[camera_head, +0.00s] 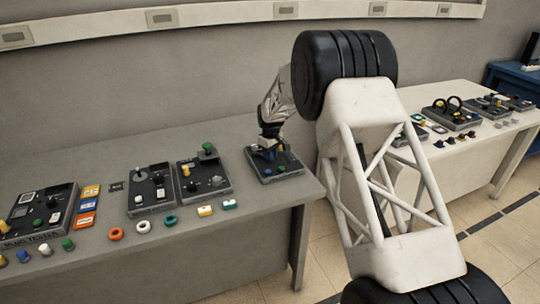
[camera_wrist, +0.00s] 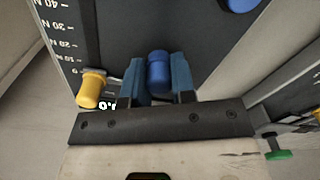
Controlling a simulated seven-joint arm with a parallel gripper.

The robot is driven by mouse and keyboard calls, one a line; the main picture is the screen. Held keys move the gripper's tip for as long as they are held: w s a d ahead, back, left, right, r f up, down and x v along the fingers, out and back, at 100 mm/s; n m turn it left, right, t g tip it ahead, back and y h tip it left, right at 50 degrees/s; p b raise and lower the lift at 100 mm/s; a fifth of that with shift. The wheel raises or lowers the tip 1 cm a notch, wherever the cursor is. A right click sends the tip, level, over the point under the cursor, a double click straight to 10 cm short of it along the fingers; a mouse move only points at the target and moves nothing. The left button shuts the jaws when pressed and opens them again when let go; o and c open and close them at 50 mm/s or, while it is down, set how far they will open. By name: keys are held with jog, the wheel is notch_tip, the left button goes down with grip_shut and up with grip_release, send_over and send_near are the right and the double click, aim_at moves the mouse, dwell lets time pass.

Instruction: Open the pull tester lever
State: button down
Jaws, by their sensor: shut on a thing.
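My gripper (camera_head: 267,154) is over a dark panel (camera_head: 290,173) near the right end of the grey table. In the wrist view my gripper (camera_wrist: 158,82) has its two blue fingers closed on the sides of a blue cylindrical handle (camera_wrist: 159,68), which looks like the lever. How the handle joins the panel is hidden. A printed scale (camera_wrist: 60,30) with numbers runs along the panel's left side. A yellow knob (camera_wrist: 91,89) is just left of the fingers, apart from them. Another blue knob (camera_wrist: 240,4) is at the top edge.
Other panels with knobs (camera_head: 150,190) (camera_head: 204,178) stand to the left on the grey table. Several loose coloured rings and blocks lie in front of them. A white table (camera_head: 480,100) with more devices is at the right. A green-capped part (camera_wrist: 278,150) shows at lower right in the wrist view.

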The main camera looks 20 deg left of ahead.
jog(key=shift+w, duration=0.1)
jog(key=c, duration=1)
grip_release()
jog(key=shift+o, duration=0.2)
jog(key=shift+r, duration=0.15)
jog(key=shift+r, duration=3.8)
